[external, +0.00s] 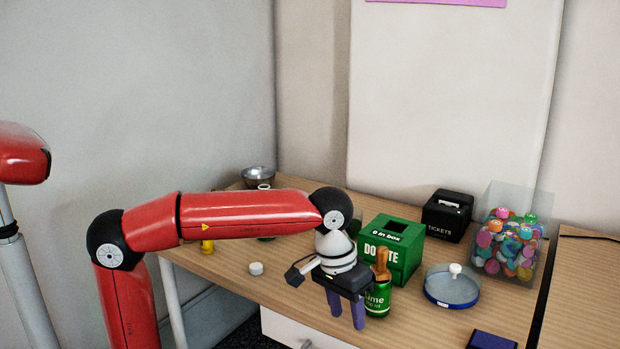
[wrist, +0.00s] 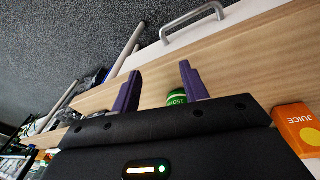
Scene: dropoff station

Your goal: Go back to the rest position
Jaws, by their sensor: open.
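My gripper (external: 347,312) points down over the front part of the wooden table (external: 225,275). Its two purple fingers are apart with nothing between them in the external view. In the wrist view my gripper (wrist: 160,72) also shows spread fingers. A green lime bottle (external: 379,299) with a brown top stands just right of the fingers in the external view. In the wrist view a green rounded thing (wrist: 177,99) shows close to the right finger; I cannot tell whether they touch. My red arm stretches across the table from the left.
A green donate box (external: 405,262), black tickets box (external: 447,216), clear bin of colourful balls (external: 512,248) and round blue-rimmed tray (external: 452,288) stand right. A white cap (external: 256,268) and metal bowl (external: 258,176) are left. An orange juice carton (wrist: 300,130) shows in the wrist view.

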